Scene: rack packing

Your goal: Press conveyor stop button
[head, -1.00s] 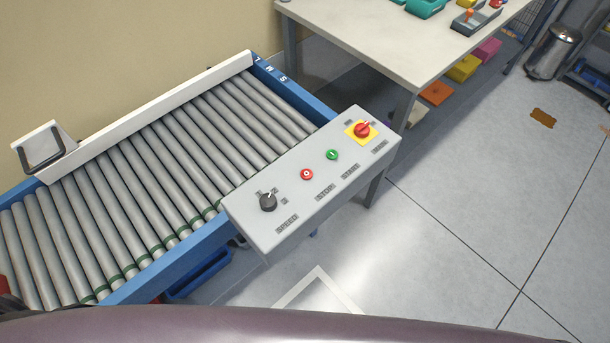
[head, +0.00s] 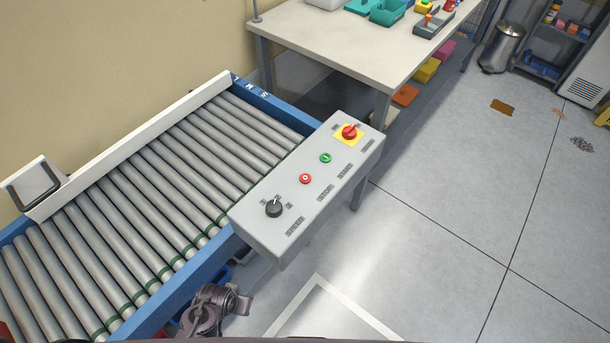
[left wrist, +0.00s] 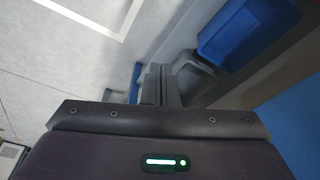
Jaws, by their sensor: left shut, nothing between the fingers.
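The conveyor's grey control box (head: 265,225) stands at the near right end of the roller conveyor. The small red stop button (head: 305,179) is in the middle of its sloped top, between a black speed knob (head: 274,208) and a green start button (head: 326,158). A larger red emergency knob on a yellow plate (head: 349,132) is at the far end. My left gripper (left wrist: 158,72) is shut and empty in the left wrist view, above the floor and apart from the box. Part of my arm shows at the bottom of the head view. My right gripper is not in view.
The roller conveyor (head: 150,210) fills the left side, with a blue side rail. A blue bin (left wrist: 245,32) is near my left gripper in the wrist view. A white table (head: 340,45) with teal trays stands behind the box.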

